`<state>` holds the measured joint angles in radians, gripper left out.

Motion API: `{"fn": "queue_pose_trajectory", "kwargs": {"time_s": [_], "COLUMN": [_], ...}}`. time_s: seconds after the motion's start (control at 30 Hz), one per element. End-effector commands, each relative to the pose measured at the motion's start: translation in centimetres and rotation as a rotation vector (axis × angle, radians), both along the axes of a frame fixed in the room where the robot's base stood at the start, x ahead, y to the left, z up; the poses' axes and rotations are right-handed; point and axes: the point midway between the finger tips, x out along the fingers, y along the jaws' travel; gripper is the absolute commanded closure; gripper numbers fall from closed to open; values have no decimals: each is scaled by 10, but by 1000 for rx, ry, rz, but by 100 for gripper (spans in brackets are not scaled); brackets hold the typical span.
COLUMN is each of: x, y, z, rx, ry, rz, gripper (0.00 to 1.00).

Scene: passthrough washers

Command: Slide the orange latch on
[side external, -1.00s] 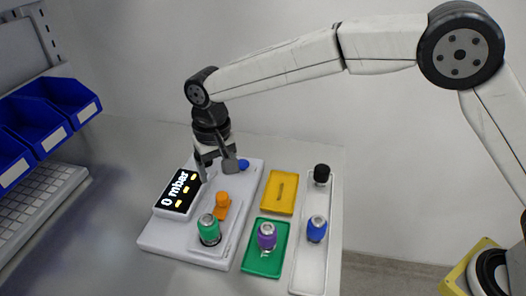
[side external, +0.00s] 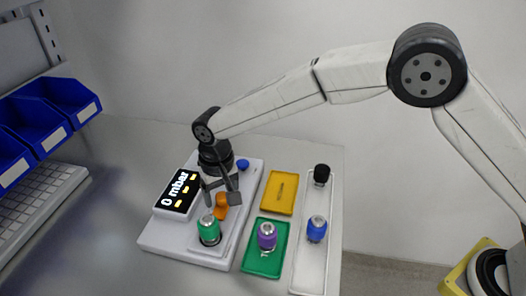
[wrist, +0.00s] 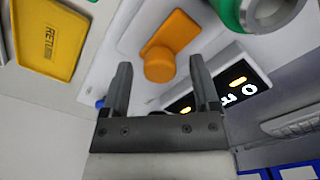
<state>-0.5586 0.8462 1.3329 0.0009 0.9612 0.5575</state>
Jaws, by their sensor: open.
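The orange latch (side external: 221,205) sits on the white device (side external: 165,228), just behind the green-bodied fitting (side external: 208,230). In the wrist view the latch is an orange plate (wrist: 172,35) with a round knob (wrist: 159,64). My gripper (side external: 221,203) is open and low over the device. In the side view its fingers are on either side of the latch knob. In the wrist view the knob lies ahead of and between the two fingertips (wrist: 160,72). I cannot tell whether a finger touches it. The fingers partly hide the latch in the side view.
A lit display (side external: 178,191) reading 0 mbar is left of the latch. A blue knob (side external: 242,164) is behind. A yellow tray (side external: 281,192), a green tray (side external: 262,262) with a purple fitting (side external: 267,236), and a white tray (side external: 309,270) with black and blue fittings stand right.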

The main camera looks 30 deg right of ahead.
Motion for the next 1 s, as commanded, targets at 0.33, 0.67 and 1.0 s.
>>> {"fn": "queue_pose_trajectory", "kwargs": {"time_s": [0.33,0.67,1.0], "x": [0,0,0], "y": [0,0,0], "z": [0,1,1], "rx": [0,1,1], "ry": [0,-1,-2], "rz": [0,0,0], "gripper": [95,100,100]}}
